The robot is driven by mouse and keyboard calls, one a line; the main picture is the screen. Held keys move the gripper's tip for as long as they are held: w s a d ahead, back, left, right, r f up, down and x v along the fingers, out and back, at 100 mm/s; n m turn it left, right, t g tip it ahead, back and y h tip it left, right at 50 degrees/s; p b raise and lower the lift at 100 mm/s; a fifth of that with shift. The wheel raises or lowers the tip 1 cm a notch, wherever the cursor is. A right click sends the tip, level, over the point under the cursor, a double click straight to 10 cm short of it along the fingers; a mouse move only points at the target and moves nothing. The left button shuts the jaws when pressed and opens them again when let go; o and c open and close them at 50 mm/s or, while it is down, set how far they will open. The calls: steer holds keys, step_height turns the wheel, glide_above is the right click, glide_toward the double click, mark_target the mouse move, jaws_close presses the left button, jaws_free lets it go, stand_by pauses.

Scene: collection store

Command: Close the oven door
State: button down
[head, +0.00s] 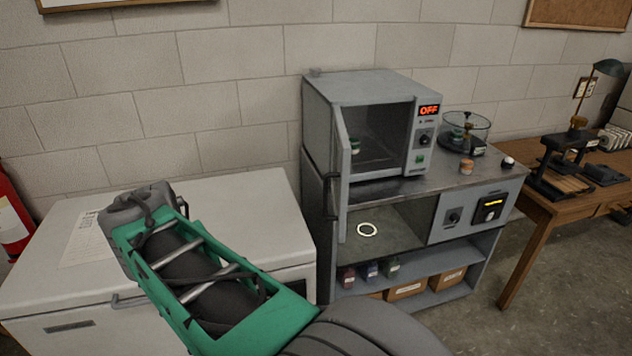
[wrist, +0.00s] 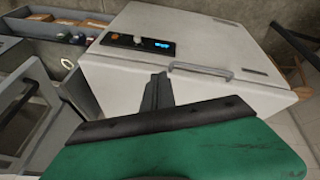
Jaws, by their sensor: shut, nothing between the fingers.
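The oven (head: 425,90) is a grey box on top of a grey cabinet, with a red "OFF" display. Its door (head: 343,185) stands open, hinged at the left and swung out towards me, seen almost edge-on. A dark handle (head: 328,196) is on the door's left face. A small green-lidded jar (head: 355,146) shows in the opening. My gripper (wrist: 157,92) is shut and empty in the wrist view, in front of a white chest unit. In the head view my green arm reaches left, apart from the door; my fingertips are hidden there.
The white chest unit (head: 245,205) with a bar handle (wrist: 200,70) stands left of the cabinet. A glass vessel (head: 466,125) and small jars stand right of the oven. The cabinet's lower shelf holds bottles and boxes (head: 408,289). A wooden desk (head: 545,200) is at right.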

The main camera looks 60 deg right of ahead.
steer(key=s+d+r+m+g+h+p, duration=0.1)
steer(key=d+r+m, duration=0.15)
steer(key=d, duration=0.35)
steer(key=s+d+r+m+h+p, duration=0.1)
steer(key=d+r, duration=0.3)
steer(key=d, duration=0.2)
steer(key=m+g+h+p, duration=0.1)
steer(key=m+g+p, duration=0.1)
steer(key=m+g, duration=0.25)
glide_toward(339, 199)
steer(key=shift+s+d+f+m, duration=0.1)
steer(key=shift+s+d+f, duration=0.15)
steer(key=shift+f, duration=0.3)
steer(key=shift+s+d+f+m, duration=0.1)
steer(key=shift+s+d+f, duration=0.05)
steer(key=shift+d+f, duration=0.3)
steer(key=shift+s+d+f+m, duration=0.1)
steer(key=shift+s+d+f, duration=0.1)
steer(key=shift+f, duration=0.4)
steer(key=shift+s, duration=0.1)
